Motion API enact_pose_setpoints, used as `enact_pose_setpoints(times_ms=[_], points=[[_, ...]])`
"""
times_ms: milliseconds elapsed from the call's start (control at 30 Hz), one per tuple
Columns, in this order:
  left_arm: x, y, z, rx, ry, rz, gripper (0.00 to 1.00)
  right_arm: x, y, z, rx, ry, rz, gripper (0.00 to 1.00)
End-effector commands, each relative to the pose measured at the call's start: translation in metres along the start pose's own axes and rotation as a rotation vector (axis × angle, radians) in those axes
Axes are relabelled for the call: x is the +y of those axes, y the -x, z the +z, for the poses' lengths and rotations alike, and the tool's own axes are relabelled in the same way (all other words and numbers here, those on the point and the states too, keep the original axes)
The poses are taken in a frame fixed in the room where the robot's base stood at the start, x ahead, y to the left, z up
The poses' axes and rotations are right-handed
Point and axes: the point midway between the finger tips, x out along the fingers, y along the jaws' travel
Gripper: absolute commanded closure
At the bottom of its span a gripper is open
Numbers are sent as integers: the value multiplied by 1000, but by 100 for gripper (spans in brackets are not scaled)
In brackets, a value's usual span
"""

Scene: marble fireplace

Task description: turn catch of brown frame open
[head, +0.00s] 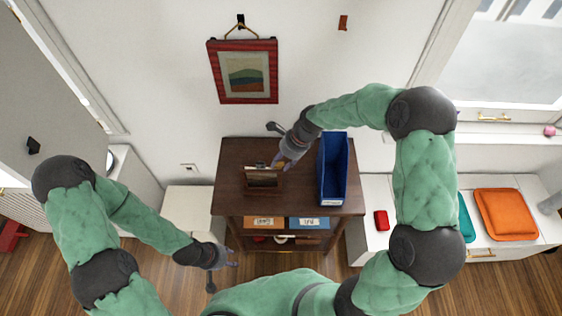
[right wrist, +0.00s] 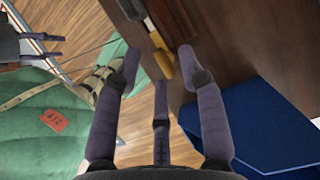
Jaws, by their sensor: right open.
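The small brown frame (head: 262,178) stands upright on the dark brown cabinet top, left of a blue bin. A yellow catch (right wrist: 163,64) shows at its edge in the right wrist view, just beyond and between my right fingertips. My right gripper (head: 280,163) is behind the frame's upper edge in the head view. It is open in the right wrist view (right wrist: 158,68), its fingers spread around the catch's line; I cannot tell whether any finger touches it. My left gripper (head: 231,263) hangs low in front of the cabinet, fingers apart and empty.
The blue bin (head: 333,170) stands close to the right gripper. A red-framed picture (head: 243,72) hangs on the wall behind. The cabinet top (head: 231,155) is bare at the left. A white bench at right holds an orange cushion (head: 506,214) and a red item (head: 381,220).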

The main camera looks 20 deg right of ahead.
Motion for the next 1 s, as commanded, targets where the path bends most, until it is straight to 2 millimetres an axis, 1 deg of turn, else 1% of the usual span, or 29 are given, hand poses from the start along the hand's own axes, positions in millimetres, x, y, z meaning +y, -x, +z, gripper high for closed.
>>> enact_pose_setpoints(times_ms=[100, 367, 400, 467, 500, 533, 833, 1000], points=[[0, -1, 0, 0, 0, 0, 60, 0, -5, 0, 0, 0, 1, 60], [0, 0, 0, 1, 0, 0, 60, 0, -6, 0, 0, 1, 0, 60], [0, 0, 0, 1, 0, 0, 60, 0, -6, 0, 0, 1, 0, 65], [0, 0, 0, 0, 0, 0, 60, 0, -6, 0, 0, 1, 0, 82], [0, 0, 0, 0, 0, 0, 60, 0, -6, 0, 0, 1, 0, 94], [0, 0, 0, 0, 0, 0, 60, 0, -6, 0, 0, 1, 0, 100], [0, 0, 0, 0, 0, 0, 60, 0, -6, 0, 0, 7, 2, 100], [1, 2, 0, 0, 0, 0, 60, -1, -5, 0, 0, 47, 18, 100]])
